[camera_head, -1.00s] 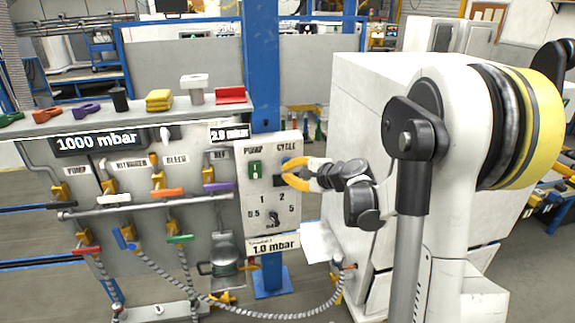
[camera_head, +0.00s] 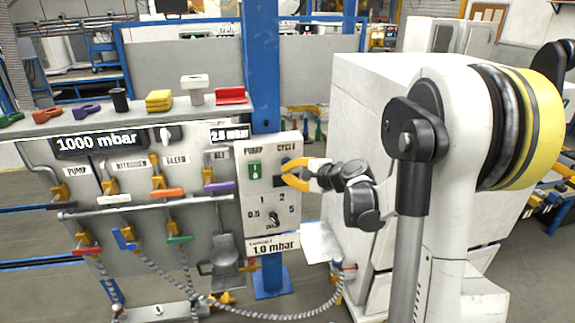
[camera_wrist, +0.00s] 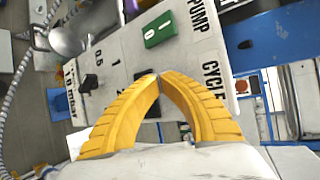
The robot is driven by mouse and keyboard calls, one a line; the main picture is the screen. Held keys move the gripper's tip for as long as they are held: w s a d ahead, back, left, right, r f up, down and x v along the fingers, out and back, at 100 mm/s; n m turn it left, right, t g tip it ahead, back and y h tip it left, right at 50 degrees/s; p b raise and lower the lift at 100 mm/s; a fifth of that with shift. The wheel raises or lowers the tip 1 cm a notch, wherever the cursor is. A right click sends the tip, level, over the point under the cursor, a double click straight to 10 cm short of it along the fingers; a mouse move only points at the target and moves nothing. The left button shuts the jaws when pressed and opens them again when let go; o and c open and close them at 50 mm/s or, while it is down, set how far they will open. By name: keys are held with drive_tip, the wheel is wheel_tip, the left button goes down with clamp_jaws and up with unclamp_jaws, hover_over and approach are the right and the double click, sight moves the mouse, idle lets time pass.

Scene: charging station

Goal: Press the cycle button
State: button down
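The grey control panel (camera_head: 256,212) carries the labels PUMP and CYCLE. The cycle button (camera_head: 287,160) shows as a bit of blue under the CYCLE label, partly covered by my gripper (camera_head: 284,171). The yellow fingers are at the panel's right side, just at and below the button. In the wrist view my gripper (camera_wrist: 158,77) has its fingertips together, with nothing between them. The tips lie beside the CYCLE label and hide the button there. I cannot tell whether they touch it. The green pump switch (camera_head: 255,171) also shows in the wrist view (camera_wrist: 158,30).
A selector knob (camera_head: 273,219) is lower on the panel. Valves, pipes and a 1000 mbar display (camera_head: 100,142) fill the board to the left. A blue post (camera_head: 262,70) stands behind the panel. A large white cabinet (camera_head: 350,100) is close on the right.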

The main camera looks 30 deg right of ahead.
drive_tip(key=shift+w, duration=0.15)
drive_tip(key=shift+w+d, duration=0.1)
drive_tip(key=shift+w, duration=0.2)
drive_tip(key=shift+w+d+b, duration=0.15)
drive_tip(key=shift+w+b, duration=0.15)
drive_tip(key=shift+w, duration=0.2)
idle(1.1)
drive_tip(key=shift+s, duration=0.1)
drive_tip(key=shift+s+a, duration=0.25)
drive_tip(key=shift+s, duration=0.55)
drive_tip(key=s, duration=0.2)
drive_tip(key=s+a, duration=0.1)
drive_tip(key=s, duration=0.2)
drive_tip(key=shift+a, duration=0.2)
drive_tip(key=shift+b, duration=0.3)
idle(0.5)
